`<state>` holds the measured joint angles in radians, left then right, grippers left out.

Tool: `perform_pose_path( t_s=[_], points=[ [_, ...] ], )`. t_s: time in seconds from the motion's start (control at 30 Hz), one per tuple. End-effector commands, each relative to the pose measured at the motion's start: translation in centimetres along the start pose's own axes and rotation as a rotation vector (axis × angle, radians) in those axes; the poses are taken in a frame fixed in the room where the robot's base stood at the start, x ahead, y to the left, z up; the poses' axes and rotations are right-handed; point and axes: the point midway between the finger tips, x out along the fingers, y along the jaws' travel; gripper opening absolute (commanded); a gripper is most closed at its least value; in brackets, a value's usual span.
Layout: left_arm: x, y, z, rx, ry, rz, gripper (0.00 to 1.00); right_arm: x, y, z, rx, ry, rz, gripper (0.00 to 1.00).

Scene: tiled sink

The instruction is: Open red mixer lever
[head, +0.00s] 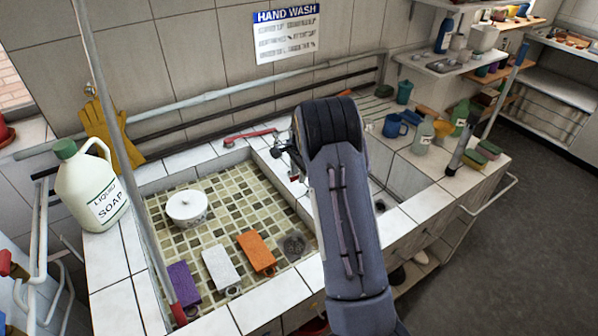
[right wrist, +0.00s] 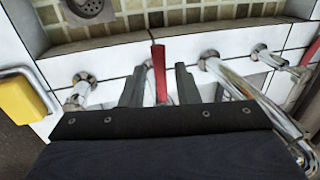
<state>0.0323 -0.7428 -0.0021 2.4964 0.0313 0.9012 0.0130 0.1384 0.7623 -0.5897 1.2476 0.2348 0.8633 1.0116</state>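A red lever (right wrist: 159,72) stands between the two dark fingers of my right gripper (right wrist: 158,86) in the right wrist view. The fingers are apart, one on each side of it, with narrow gaps showing. In the head view my right arm comes over the sink, and my right gripper (head: 285,152) is a small dark shape at the back edge, partly behind the arm. A long red handle (head: 250,134) lies along the back rim to its left; I cannot tell whether it is the same lever. My left gripper is not in view.
Chrome pipes (right wrist: 240,85) flank the lever, and another red handle (right wrist: 311,52) is at far right. The tiled basin holds a white pot (head: 186,207) and several sponges (head: 256,252).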

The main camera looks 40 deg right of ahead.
Motion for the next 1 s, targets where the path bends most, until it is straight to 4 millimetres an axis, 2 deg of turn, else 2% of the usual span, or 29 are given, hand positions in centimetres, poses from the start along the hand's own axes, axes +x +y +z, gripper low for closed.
perform_pose_path(
  t_s=[0.03, 0.2, 0.67, 1.0],
  points=[
    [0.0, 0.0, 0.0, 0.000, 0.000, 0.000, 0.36, 0.0, 0.0, 0.0, 0.000, 0.000, 0.000, 0.21],
    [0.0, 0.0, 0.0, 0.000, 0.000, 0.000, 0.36, 0.0, 0.0, 0.0, 0.000, 0.000, 0.000, 0.00],
    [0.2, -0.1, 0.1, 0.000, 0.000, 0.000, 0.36, 0.0, 0.1, 0.0, -0.024, -0.005, 0.000, 0.00],
    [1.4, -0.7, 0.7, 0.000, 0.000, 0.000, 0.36, -0.1, 1.3, -0.4, -0.212, -0.042, -0.003, 0.00]
  ],
)
